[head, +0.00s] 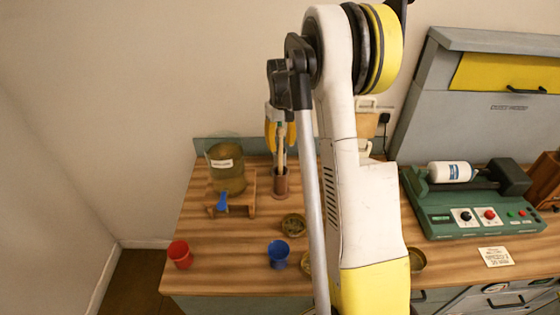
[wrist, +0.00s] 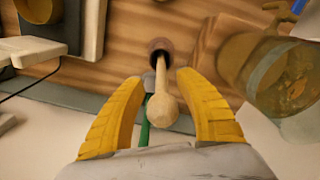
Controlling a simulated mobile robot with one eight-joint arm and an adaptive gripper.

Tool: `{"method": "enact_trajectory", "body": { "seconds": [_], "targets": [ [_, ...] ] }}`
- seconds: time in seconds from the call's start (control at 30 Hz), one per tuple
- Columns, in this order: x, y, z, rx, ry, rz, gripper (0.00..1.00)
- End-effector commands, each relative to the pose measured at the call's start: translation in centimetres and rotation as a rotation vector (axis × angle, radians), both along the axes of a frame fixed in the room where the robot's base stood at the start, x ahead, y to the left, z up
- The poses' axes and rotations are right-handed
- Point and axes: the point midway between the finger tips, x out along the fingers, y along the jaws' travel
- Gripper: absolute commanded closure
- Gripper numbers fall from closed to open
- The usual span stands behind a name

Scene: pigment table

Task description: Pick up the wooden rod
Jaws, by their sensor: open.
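The wooden rod (wrist: 162,108) stands in a reddish-brown holder (wrist: 159,46) on the wooden table, its rounded pale end pointing up towards the wrist camera. My gripper (wrist: 161,78) is open, with its yellow fingers on either side of the rod; gaps show on both sides. A thin green-handled item (wrist: 145,130) stands beside the rod, also between the fingers. In the head view my gripper (head: 280,135) points down above the holder (head: 281,184), with the rod (head: 280,157) partly hidden between the fingers.
A glass dispenser (head: 226,160) on a wooden stand is just left of the holder. A red cup (head: 180,254), a blue cup (head: 278,254) and a bowl (head: 293,225) stand in front. A green machine (head: 470,215) is at right. My arm hides the table's middle.

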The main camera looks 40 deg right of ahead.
Motion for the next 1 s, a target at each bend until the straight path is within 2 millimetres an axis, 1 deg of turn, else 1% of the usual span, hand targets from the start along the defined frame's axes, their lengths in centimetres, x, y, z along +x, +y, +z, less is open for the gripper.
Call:
{"method": "enact_trajectory", "body": {
  "seconds": [0.03,0.1,0.2,0.3,0.5,0.57,0.6,0.63,1.0],
  "targets": [
    [0.0,0.2,-1.0,0.0,0.0,0.001,0.6],
    [0.0,0.3,-2.1,0.0,0.0,0.0,0.6],
    [0.0,0.2,-3.2,0.0,0.0,0.0,0.6],
    [0.0,0.2,-3.7,0.0,0.0,0.0,0.6],
    [-0.1,0.2,-3.6,0.0,0.0,0.0,0.61],
    [-0.1,0.2,-3.6,0.0,0.0,0.0,0.79],
    [-0.1,0.2,-3.6,0.0,0.0,0.0,0.91],
    [-0.1,0.2,-3.6,0.0,0.0,0.0,1.0],
    [-0.1,0.2,-3.6,0.0,0.0,0.0,1.0]
  ]
}}
